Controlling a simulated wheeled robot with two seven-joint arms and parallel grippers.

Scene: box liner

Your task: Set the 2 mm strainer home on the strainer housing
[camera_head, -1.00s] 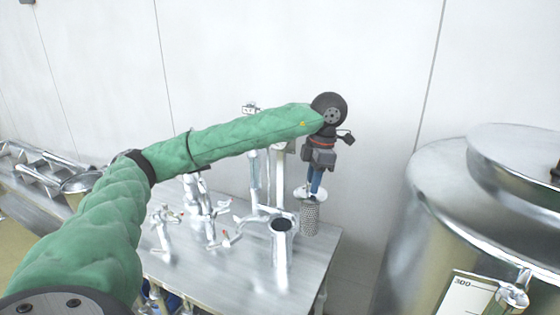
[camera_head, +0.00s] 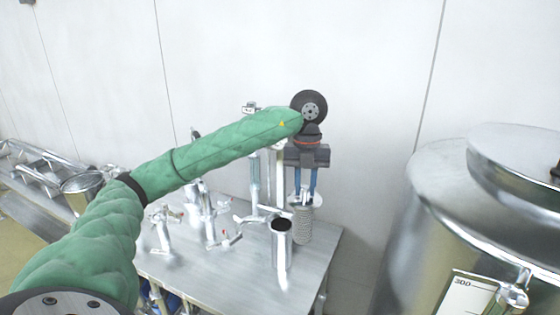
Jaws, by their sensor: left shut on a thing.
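The strainer (camera_head: 302,226) is a grey perforated cylinder with a pale cap or flange at its top. My left gripper (camera_head: 304,192) points down with its blue fingers shut on the strainer's top, and the strainer hangs upright. The strainer housing (camera_head: 281,248) appears to be the open-topped metal tube standing on the steel table. The strainer is beside the tube, to its right and partly behind it in the picture, not inside it. The gap between them is hard to judge. My right gripper is out of view.
The steel table (camera_head: 225,268) carries metal valves and pipe fittings (camera_head: 208,225) left of the tube. A large steel tank (camera_head: 447,235) stands at the right. A bucket (camera_head: 82,184) and more pipework are at the far left. The table front is clear.

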